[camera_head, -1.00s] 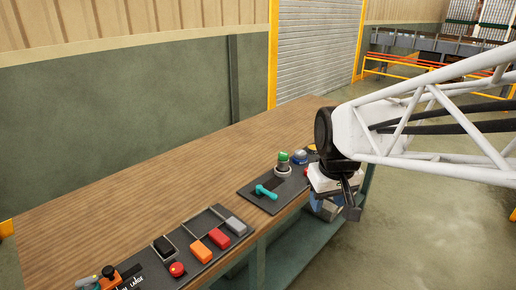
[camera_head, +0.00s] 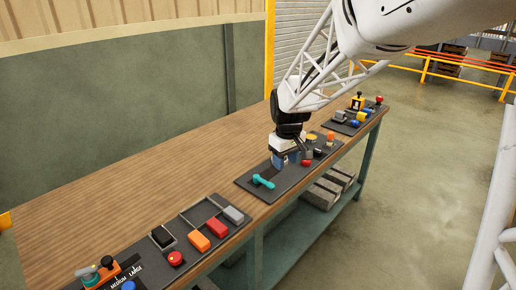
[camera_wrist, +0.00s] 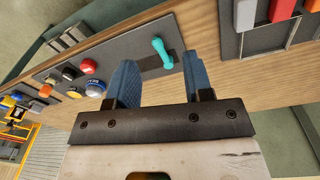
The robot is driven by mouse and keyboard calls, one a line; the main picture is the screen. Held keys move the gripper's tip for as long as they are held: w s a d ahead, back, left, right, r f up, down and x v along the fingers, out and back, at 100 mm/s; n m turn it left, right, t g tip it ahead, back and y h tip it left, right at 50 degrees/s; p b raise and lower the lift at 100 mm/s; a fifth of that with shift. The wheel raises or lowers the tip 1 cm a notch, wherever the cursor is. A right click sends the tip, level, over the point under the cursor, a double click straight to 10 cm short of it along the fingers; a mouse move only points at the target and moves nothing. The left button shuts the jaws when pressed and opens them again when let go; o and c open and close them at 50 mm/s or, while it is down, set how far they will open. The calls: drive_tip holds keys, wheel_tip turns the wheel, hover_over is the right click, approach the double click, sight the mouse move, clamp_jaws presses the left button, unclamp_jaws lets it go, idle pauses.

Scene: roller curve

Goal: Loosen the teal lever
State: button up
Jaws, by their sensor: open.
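The teal lever (camera_head: 263,181) sits on a dark panel (camera_head: 249,187) near the table's front edge. Its handle lies low along the panel, over a dark slot. In the wrist view the lever (camera_wrist: 161,50) shows beyond the fingertips, in the gap between the two blue fingers. My gripper (camera_head: 279,163) hangs over the same panel, just right of and behind the lever in the head view. In the wrist view my gripper (camera_wrist: 160,72) is open and empty, with the fingers apart from the lever. The gripper hides part of the panel's controls in the head view.
A red button (camera_head: 307,162) and other knobs stand close to my gripper on the right. A panel with orange (camera_head: 199,242) and red blocks lies to the left. A farther panel with several controls (camera_head: 352,117) is at right. The table's back half is clear.

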sight(267, 182)
drive_tip(key=w+a+f+n, duration=0.1)
drive_tip(key=w+f, duration=0.2)
drive_tip(key=w+a+f, duration=0.2)
drive_tip(key=w+f, duration=0.1)
drive_tip(key=w, duration=0.1)
drive_tip(key=w+a+f+n, duration=0.1)
drive_tip(key=w+f, duration=0.2)
drive_tip(key=w, duration=0.1)
drive_tip(key=shift+w+a+f+n+g, duration=0.15)
drive_tip(key=shift+w+a+n+g, duration=0.15)
drive_tip(key=shift+g, duration=0.1)
drive_tip(key=shift+d+f, duration=0.1)
drive_tip(key=shift+f, duration=3.85)
clamp_jaws()
